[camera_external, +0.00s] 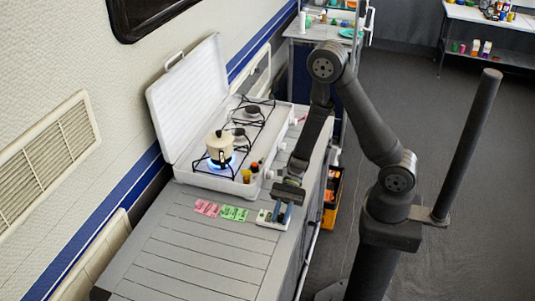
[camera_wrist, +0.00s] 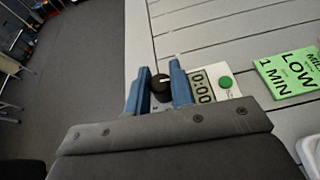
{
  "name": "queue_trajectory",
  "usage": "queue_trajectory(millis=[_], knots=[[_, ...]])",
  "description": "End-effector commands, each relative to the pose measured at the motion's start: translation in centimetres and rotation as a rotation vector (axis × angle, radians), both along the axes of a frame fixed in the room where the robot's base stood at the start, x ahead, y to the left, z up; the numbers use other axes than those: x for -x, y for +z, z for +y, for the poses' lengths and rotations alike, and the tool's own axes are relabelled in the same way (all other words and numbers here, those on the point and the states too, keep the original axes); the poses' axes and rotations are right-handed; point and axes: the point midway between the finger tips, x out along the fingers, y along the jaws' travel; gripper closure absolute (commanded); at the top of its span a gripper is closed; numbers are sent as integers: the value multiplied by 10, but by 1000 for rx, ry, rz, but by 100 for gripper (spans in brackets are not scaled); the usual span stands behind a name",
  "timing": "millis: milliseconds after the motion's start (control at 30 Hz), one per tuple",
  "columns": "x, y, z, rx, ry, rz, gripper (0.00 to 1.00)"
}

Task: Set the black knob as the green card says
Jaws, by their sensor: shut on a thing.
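The black knob (camera_wrist: 160,88) is on a white timer (camera_wrist: 222,83), between the two blue fingers of my gripper (camera_wrist: 159,70) in the wrist view. The fingers are shut on the knob, and a white mark shows on its top. The timer's display reads 0:00, with a green button beside it. The green card (camera_wrist: 289,73) lies right of the timer and reads "LOW" and "1 MIN", with a word above that looks like "MILK". In the external view my gripper (camera_external: 284,211) is down at the timer (camera_external: 265,217), and the green card (camera_external: 234,213) lies left of it.
A pink card (camera_external: 206,207) lies left of the green one. Behind them is an open white camp stove (camera_external: 202,178) with a cream pot (camera_external: 220,146) over a blue flame. Small bottles (camera_external: 254,167) stand at its front right. The slatted counter (camera_external: 200,257) is clear in front.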

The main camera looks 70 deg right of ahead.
Motion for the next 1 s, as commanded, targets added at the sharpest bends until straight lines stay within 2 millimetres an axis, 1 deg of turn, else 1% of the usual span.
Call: queue_trajectory(millis=[167, 600, 800, 1000], knots=[[1, 0, 0, 0, -102, 3, 100], [2, 0, 1, 2, -457, 4, 100], [1, 0, 1, 1, -582, 3, 100], [1, 0, 1, 1, -671, 2, 100]])
